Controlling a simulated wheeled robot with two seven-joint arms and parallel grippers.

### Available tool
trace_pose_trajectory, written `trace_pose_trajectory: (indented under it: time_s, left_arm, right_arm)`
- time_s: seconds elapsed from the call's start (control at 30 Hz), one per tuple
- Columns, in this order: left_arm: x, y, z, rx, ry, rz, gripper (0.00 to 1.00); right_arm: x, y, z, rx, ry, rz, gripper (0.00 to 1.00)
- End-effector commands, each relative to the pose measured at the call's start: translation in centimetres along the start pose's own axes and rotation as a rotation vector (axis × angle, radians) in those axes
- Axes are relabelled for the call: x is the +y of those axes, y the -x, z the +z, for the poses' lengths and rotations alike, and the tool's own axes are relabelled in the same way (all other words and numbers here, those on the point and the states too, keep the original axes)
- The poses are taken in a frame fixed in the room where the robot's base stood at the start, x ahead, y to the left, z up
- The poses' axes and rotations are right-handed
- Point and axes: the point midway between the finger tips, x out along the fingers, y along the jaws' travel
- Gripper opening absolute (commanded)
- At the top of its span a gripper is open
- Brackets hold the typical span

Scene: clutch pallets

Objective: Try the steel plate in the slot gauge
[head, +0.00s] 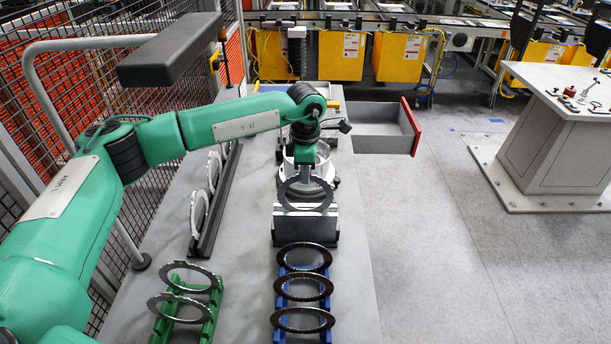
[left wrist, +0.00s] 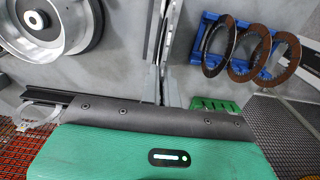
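My left gripper (head: 310,178) is above the slot gauge (head: 305,224), a grey block on the table. It is shut on a steel plate (head: 304,195), a thin toothed grey ring held upright. The lower part of the ring is at the gauge's top; I cannot tell whether it is in the slot. In the left wrist view the fingers (left wrist: 162,86) close on the plate (left wrist: 162,40), seen nearly edge-on. My right gripper is not in view.
A blue rack (head: 281,325) holds three brown friction plates (head: 304,288). A green rack (head: 211,318) holds two steel plates (head: 190,276). A black rack (head: 212,220) holds more rings. A metal drum (left wrist: 58,20) stands behind the gauge. A red-fronted drawer (head: 409,127) stands open at right.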

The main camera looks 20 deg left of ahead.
Motion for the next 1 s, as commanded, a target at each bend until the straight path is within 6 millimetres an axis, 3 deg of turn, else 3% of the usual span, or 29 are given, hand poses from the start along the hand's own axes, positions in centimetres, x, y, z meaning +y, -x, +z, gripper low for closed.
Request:
trace_pose_trajectory:
  time_s: [0.23,0.37,0.4,1.0]
  left_arm:
    - [0.00,0.07,0.01,-0.001,0.001,0.000,0.00]
    - [-0.01,0.05,0.01,-0.001,0.000,-0.001,0.26]
    - [-0.01,0.05,0.01,-0.001,0.000,-0.001,0.28]
    - [-0.04,0.16,0.03,-0.001,0.000,-0.002,0.28]
  right_arm:
    - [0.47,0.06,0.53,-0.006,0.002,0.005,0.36]
    - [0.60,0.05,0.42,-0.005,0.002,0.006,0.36]
    - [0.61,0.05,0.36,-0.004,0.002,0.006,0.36]
    - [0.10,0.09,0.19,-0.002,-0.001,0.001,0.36]
